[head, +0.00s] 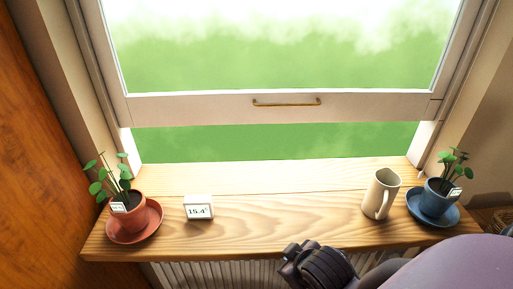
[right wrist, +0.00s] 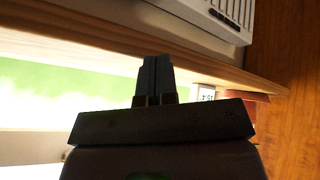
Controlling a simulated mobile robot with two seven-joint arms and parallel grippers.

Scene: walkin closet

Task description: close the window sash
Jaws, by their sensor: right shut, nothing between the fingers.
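The window sash (head: 200,107) is a white frame with glass, raised so that a gap showing green (head: 280,142) lies between its bottom rail and the sill. A brass handle (head: 286,103) sits in the middle of the bottom rail. My right gripper shows in the right wrist view (right wrist: 155,80), with its fingers together and nothing between them. It is near the front edge of the sill, apart from the sash. In the head view my right arm is at the bottom right, and its fingertips cannot be made out. My left gripper is not in view.
The sill's middle is clear. A radiator (head: 215,273) is below.

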